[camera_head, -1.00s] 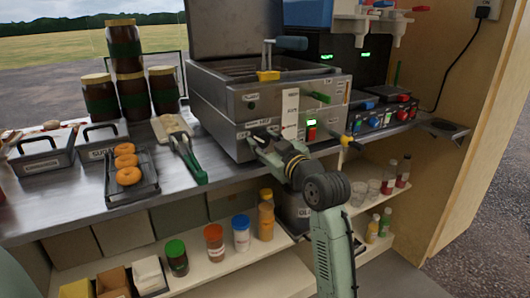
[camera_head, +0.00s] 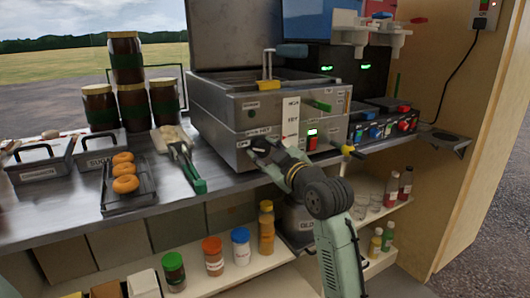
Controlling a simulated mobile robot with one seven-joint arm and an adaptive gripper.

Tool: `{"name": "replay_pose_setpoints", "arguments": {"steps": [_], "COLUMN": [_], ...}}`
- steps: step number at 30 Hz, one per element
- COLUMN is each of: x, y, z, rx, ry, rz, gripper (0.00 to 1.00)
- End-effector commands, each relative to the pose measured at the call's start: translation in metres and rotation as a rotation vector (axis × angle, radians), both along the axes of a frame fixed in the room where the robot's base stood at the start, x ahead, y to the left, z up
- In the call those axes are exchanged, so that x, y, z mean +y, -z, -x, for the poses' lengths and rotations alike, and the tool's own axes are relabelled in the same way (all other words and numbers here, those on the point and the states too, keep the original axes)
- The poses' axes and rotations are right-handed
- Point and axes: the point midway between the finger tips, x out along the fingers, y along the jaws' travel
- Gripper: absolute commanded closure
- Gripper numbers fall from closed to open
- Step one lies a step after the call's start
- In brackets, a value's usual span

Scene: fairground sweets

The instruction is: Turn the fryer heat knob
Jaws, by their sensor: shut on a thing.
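The fryer (camera_head: 225,115) is a grey metal box on the counter with an open lid at the back. My gripper (camera_head: 256,148) is at the lower left of its front panel, shut on the heat knob there. The knob is mostly hidden behind the fingers, so its angle cannot be read.
A rack with several doughnuts (camera_head: 126,184) and green-handled tongs (camera_head: 185,165) lie left of the fryer. Stacked jars (camera_head: 130,106) stand behind them. A control box with coloured knobs (camera_head: 385,125) is to the right. Shelves with bottles (camera_head: 241,245) are below the counter.

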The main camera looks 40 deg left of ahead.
Motion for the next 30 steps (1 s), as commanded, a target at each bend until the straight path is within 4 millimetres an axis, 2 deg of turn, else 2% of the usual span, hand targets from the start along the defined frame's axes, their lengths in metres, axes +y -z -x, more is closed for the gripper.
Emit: {"name": "replay_pose_setpoints", "arguments": {"steps": [10,20,23,30], "x": [0.0,-0.002,-0.011,-0.057], "y": [0.0,0.0,-0.001,0.0], "z": [0.0,0.001,0.004,0.022], "rx": [-0.001,0.0,-0.001,-0.002], "ry": [0.001,0.001,0.001,0.004], "rz": [0.0,-0.001,-0.002,-0.002], "gripper": [0.42,0.42,0.42,0.42]}}
